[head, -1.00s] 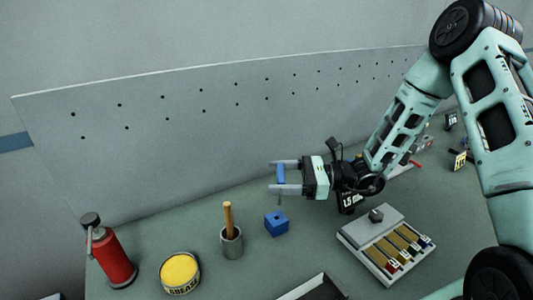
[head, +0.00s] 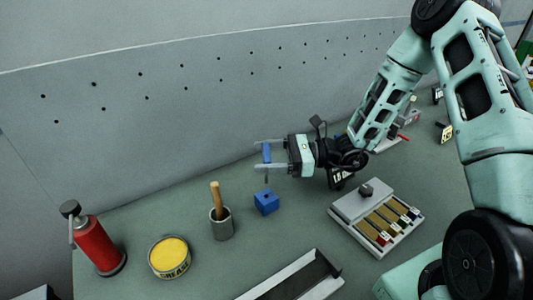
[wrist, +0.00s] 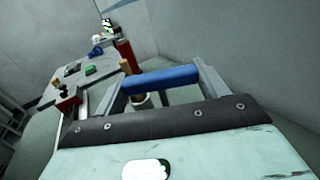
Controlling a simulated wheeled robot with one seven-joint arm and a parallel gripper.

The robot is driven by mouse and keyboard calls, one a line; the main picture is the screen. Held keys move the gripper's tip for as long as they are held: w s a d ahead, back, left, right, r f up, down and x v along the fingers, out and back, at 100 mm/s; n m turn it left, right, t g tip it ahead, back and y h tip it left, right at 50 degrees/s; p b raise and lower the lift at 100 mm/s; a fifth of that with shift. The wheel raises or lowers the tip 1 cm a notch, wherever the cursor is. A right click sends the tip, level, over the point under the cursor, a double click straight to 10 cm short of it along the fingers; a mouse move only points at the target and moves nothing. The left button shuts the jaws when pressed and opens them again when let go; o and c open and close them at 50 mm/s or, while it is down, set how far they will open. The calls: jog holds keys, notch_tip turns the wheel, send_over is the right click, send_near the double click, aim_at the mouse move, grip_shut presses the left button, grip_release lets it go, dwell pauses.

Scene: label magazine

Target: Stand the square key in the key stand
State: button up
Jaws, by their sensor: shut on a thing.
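The square key (head: 267,153) has a blue bar-like handle and a thin grey shank pointing down. My gripper (head: 262,155) is shut on the blue handle, with one finger at each end of it. The handle also shows across the fingers in the wrist view (wrist: 160,79). A small blue block with a dark hole in its top, which looks like the key stand (head: 266,203), sits on the bench below the key. The shank's tip appears just above the block in the head view, and I cannot tell the exact gap or alignment. I cannot make out the stand in the wrist view.
A grey cup (head: 222,226) with a wooden handle stands left of the block. A yellow-lidded grease tin (head: 169,257) and a red cylinder (head: 97,246) stand further left. A grey slotted tray (head: 352,208) lies right, a dark-centred tray (head: 295,282) in front. A perforated panel rises behind.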

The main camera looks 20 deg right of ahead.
jog(key=shift+f+b, duration=1.05)
jog(key=shift+f, duration=0.9)
jog(key=shift+f, duration=0.65)
dwell(0.8)
jog(key=shift+r, duration=0.15)
jog(key=shift+r+p, duration=0.25)
jog(key=shift+p, duration=0.15)
jog(key=shift+p, duration=0.4)
dwell(1.4)
jog(key=shift+f, duration=0.4)
jog(key=shift+r+p, duration=0.35)
jog(key=shift+r, duration=0.05)
dwell(1.5)
